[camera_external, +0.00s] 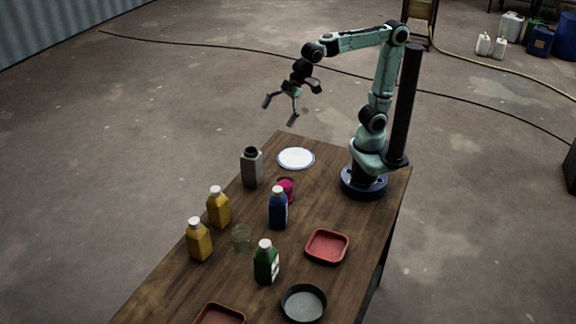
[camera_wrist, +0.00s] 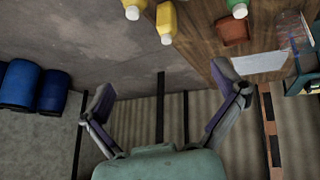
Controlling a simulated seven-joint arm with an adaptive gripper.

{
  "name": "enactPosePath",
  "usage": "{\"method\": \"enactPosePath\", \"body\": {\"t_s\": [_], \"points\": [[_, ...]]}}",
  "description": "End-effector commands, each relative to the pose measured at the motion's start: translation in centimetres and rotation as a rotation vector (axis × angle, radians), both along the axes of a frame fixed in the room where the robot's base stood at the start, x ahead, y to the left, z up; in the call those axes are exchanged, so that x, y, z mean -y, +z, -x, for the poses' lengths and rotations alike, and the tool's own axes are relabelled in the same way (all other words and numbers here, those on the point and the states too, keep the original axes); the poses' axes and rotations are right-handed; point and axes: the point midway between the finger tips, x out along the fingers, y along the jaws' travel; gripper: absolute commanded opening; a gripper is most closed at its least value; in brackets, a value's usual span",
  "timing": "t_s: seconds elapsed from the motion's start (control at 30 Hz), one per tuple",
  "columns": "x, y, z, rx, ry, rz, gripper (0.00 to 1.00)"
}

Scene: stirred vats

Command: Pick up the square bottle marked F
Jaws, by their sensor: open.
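Several square bottles stand upright on the wooden table (camera_external: 165,300): a grey one with a black cap (camera_external: 252,169), two yellow ones with white caps (camera_external: 218,208) (camera_external: 198,242), a blue one (camera_external: 278,210) and a green one (camera_external: 266,264) with a pale label. No letter F is legible on any of them. My gripper (camera_external: 280,112) is open and empty, raised beyond the table's far end, away from all the bottles. In the wrist view its spread fingers (camera_wrist: 163,84) have nothing between them. Yellow bottles (camera_wrist: 166,20) and a green bottle (camera_wrist: 237,8) show at that view's top edge, partly cut off.
A white plate (camera_external: 296,158), a magenta container (camera_external: 285,189), a clear glass (camera_external: 241,237), a red tray (camera_external: 327,246), a dark round pan (camera_external: 303,303) and another reddish tray (camera_external: 220,315) share the table. Blue drums (camera_wrist: 35,88) stand on the floor. Air around my gripper is clear.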

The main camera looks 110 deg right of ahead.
Motion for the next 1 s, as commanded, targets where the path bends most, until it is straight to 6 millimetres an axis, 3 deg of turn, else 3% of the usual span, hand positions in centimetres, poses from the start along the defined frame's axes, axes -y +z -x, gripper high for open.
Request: {"method": "enactPosePath", "body": {"t_s": [0.03,0.17,0.27,0.4,0.53,0.6,0.7,1.0], "points": [[-0.7,0.6,-3.4,0.038,0.034,0.006,0.95],[-2.7,0.5,-11.9,0.129,0.115,0.005,0.95],[-4.1,-1.8,-17.9,0.162,0.155,-0.018,0.95],[-5.3,-8.2,-23.9,0.142,0.167,-0.072,0.95],[-5.8,-15.7,-26.0,0.054,0.155,-0.119,0.95],[-6.0,-19.4,-25.9,0.000,0.151,-0.134,0.95],[-6.1,-23.2,-25.2,-0.065,0.146,-0.147,0.95],[-7.0,-27.6,-26.3,-0.091,0.141,-0.152,0.95]]}}
